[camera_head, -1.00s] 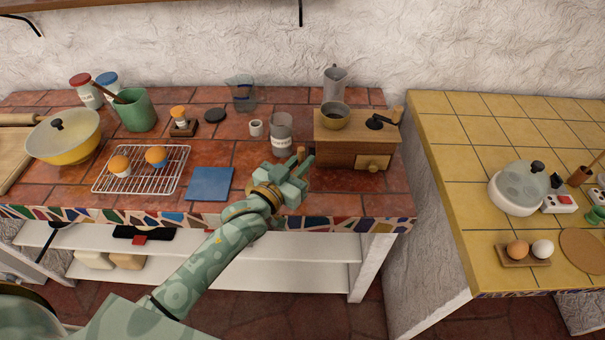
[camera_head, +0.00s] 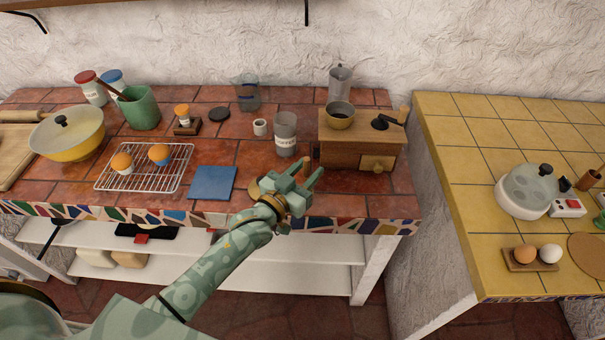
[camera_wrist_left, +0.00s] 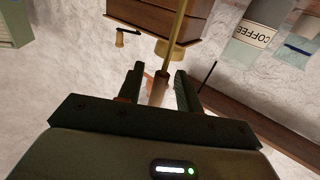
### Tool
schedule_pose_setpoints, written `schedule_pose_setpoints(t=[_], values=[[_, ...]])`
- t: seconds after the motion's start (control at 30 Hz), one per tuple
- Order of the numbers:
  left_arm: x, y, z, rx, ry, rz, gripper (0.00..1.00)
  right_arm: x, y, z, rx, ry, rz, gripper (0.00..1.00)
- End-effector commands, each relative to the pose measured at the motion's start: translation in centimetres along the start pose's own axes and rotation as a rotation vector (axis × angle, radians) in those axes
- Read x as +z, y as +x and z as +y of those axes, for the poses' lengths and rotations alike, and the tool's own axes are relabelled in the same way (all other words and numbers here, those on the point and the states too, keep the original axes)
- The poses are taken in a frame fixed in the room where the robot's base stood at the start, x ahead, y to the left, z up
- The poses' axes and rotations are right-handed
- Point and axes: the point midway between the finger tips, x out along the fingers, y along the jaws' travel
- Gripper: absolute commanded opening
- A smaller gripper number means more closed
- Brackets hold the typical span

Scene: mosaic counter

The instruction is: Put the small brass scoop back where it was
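The small brass scoop's wooden handle (camera_head: 308,156) rises behind my left fingertips, in front of the grinder's left end. In the left wrist view the handle (camera_wrist_left: 158,88) lies between the two fingers and a long brass stem (camera_wrist_left: 178,35) runs from it to the picture's top edge. My left gripper (camera_head: 305,178) is open, its fingers spread, and it also shows in the left wrist view (camera_wrist_left: 158,85). A gap shows on at least one side of the handle. The scoop's bowl and what it rests on are hidden. My right gripper is out of view.
A wooden coffee grinder (camera_head: 345,153) stands just behind the handle. A coffee jar (camera_head: 285,140) stands to its left. A blue square mat (camera_head: 213,183) and a wire rack (camera_head: 128,180) lie further left. A gap separates the yellow-tiled counter (camera_head: 455,170) at right.

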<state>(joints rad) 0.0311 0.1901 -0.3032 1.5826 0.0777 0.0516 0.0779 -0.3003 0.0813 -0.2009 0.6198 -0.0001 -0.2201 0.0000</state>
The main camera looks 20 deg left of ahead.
Motion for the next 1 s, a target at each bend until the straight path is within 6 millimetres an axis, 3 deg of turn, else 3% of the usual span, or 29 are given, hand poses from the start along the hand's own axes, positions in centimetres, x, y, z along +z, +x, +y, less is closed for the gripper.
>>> schedule_pose_setpoints(t=[0.17, 0.4, 0.6, 0.93, 1.0], values=[[-0.1, -2.0, 0.0, 0.0, 0.0, -0.002, 0.36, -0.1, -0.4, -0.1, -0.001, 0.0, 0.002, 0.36], [-0.1, -7.8, 0.0, 0.0, 0.001, -0.003, 0.36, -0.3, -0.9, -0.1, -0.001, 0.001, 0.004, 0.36], [-0.1, -11.1, 0.0, 0.0, 0.0, -0.001, 0.36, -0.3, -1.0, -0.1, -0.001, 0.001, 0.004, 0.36], [-0.1, -12.0, 0.0, 0.0, 0.0, 0.0, 0.36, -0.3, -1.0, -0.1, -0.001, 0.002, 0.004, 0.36], [0.6, -12.1, -0.1, -0.004, 0.002, -0.018, 0.36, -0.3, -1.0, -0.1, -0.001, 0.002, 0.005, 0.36]])
